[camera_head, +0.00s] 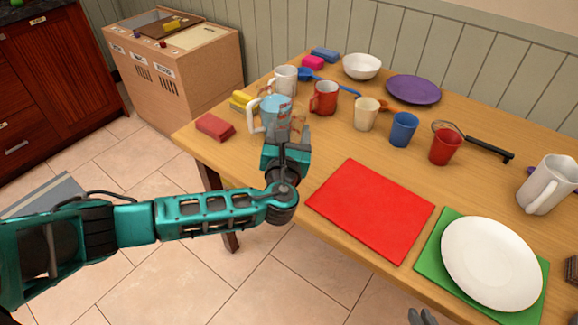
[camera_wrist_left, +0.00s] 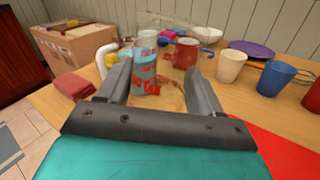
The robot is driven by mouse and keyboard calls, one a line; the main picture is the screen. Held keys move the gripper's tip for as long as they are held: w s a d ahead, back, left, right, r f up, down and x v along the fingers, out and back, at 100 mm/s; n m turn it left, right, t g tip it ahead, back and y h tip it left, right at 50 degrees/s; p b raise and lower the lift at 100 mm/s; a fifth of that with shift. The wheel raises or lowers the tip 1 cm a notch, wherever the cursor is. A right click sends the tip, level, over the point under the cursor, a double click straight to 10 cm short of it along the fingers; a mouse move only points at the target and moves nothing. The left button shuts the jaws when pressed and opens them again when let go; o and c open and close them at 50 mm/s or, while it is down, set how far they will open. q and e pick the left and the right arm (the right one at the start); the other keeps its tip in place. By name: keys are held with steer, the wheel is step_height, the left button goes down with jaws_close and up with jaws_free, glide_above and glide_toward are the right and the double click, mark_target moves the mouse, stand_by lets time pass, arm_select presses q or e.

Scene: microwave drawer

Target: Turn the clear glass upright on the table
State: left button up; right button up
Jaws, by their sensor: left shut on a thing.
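The clear glass (camera_wrist_left: 172,88) stands between the two fingers of my left gripper (camera_wrist_left: 160,92) in the left wrist view. The gripper is shut on it. Its see-through wall shows the things behind it, and I cannot tell which end is the mouth. In the head view my left gripper (camera_head: 290,135) is at the table's left front part, and the glass (camera_head: 298,124) shows only faintly beyond the fingers. My right gripper (camera_head: 422,317) shows only its fingertips at the bottom edge, apart and with nothing between them.
A blue-and-white mug (camera_head: 275,112) is close behind the glass. A red mug (camera_head: 324,98), a cream cup (camera_head: 366,114) and a white mug (camera_head: 285,80) stand beyond. A red mat (camera_head: 371,209) on the wooden table (camera_head: 330,150) is bare.

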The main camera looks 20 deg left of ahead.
arm_select(q)
steer(key=shift+n, duration=1)
arm_select(e)
steer(key=shift+f, duration=0.5)
arm_select(q)
steer(key=n+b, duration=0.3)
steer(key=n, duration=0.3)
steer(key=shift+b, duration=0.35)
arm_select(e)
step_height(320, 180, down, 3)
steer(key=shift+f, duration=0.2)
steer(key=shift+f, duration=0.1)
arm_select(q)
steer(key=shift+r+n+b, duration=0.1)
steer(key=shift+n+b, duration=1.8)
steer(key=shift+n, duration=1.1)
arm_select(e)
steer(key=shift+f, duration=1.75)
